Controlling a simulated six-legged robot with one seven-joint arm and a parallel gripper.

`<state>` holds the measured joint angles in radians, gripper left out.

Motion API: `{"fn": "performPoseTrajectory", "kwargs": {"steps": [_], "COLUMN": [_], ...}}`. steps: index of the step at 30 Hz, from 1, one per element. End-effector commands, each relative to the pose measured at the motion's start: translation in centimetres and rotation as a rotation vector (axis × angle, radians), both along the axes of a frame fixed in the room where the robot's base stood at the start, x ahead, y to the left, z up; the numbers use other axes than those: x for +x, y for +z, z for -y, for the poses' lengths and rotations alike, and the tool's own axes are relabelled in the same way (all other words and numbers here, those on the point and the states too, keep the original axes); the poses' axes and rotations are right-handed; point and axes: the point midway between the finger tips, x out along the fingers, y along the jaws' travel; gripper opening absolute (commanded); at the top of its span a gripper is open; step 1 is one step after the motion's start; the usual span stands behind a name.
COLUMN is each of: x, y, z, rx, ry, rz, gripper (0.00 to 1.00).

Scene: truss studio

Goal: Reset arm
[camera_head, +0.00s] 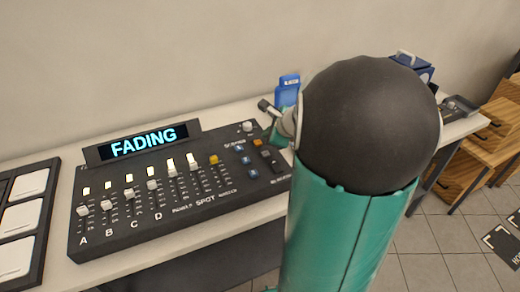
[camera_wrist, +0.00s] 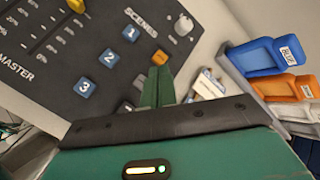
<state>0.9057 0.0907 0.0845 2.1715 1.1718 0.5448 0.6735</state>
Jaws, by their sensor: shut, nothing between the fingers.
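My gripper (camera_wrist: 158,88) shows in the wrist view as two green fingers pressed together, with nothing between them. It is over the right part of the black lighting console (camera_wrist: 50,75), beside the blue scene buttons 1, 2 and 3 and the grey knob (camera_wrist: 184,25). I cannot tell whether the fingertips touch the panel. In the head view the same console (camera_head: 150,228) lies on the white table, with a lit "FADING" display (camera_head: 143,143). My green arm with its black joint stands at the right and hides most of my gripper.
Blue (camera_wrist: 268,57), orange (camera_wrist: 285,89) and white pieces sit in a rack close to the right of the fingers. Black-framed white pads (camera_head: 15,258) lie left of the console. Wooden crates (camera_head: 480,150) stand at the far right. A wall runs behind the table.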

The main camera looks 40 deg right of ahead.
Motion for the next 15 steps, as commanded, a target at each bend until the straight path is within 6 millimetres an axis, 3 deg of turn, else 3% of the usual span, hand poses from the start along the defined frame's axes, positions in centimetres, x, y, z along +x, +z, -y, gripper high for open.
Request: {"fn": "performPoseTrajectory", "kwargs": {"steps": [7, 10, 13, 15], "x": [0.0, 0.2, 0.6, 0.7], "y": [0.0, 0.4, 1.5, 2.8], "z": [0.0, -0.9, -4.0, -7.7], "rx": [-0.001, -0.02, -0.093, -0.185], "ry": [0.001, 0.036, 0.164, 0.321], "rz": [0.0, -0.004, -0.02, -0.037], "gripper": [0.0, 0.0, 0.0, 0.0]}}
